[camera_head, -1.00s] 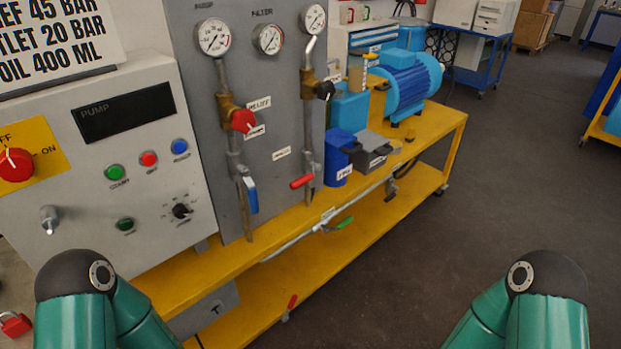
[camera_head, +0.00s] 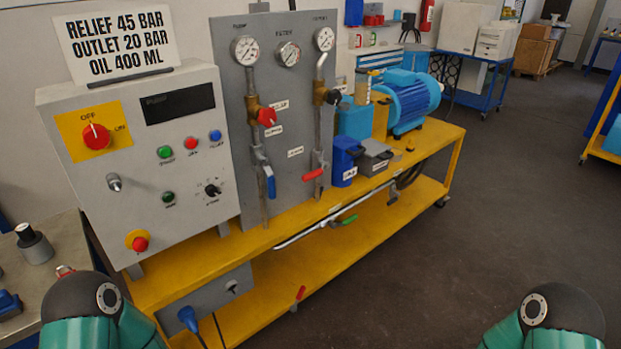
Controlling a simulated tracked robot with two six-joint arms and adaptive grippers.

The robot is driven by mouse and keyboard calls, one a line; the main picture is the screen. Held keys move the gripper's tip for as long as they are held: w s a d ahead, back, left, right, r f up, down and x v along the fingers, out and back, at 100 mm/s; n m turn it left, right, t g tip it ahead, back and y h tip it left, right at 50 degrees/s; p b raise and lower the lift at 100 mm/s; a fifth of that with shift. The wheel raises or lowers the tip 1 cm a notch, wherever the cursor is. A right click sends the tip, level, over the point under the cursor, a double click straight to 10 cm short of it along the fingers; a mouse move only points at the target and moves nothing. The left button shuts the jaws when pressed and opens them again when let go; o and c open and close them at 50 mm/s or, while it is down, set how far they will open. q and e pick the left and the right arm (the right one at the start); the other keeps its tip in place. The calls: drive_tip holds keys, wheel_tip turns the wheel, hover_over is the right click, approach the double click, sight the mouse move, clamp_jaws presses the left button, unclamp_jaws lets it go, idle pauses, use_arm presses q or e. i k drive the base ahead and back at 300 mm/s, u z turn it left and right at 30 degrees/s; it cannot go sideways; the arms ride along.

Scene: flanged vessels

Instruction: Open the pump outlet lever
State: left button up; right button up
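Several lever valves show on the hydraulic test bench, and I cannot read which one is labelled as the pump outlet. A blue lever (camera_head: 269,182) hangs down on the left pipe, under the left gauge. A red lever (camera_head: 313,175) lies sideways on the right pipe. A green lever (camera_head: 349,219) sits on the horizontal pipe along the yellow bench edge. Another red lever (camera_head: 300,293) is low at the bottom shelf. Only upper parts of my two arms show at the bottom corners. Both grippers are outside the picture, and neither arm touches the bench.
A grey control box (camera_head: 150,160) with a red rotary switch (camera_head: 96,136) and buttons stands at the left end. A blue motor (camera_head: 411,100) sits on the yellow bench (camera_head: 250,238). A side table (camera_head: 57,245) with parts stands at far left. The floor at right is clear.

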sight(312, 175)
drive_tip(key=u, duration=0.05)
drive_tip(key=i, duration=0.75)
drive_tip(key=z, duration=0.5)
drive_tip(key=i, duration=0.55)
drive_tip(key=z, duration=0.4)
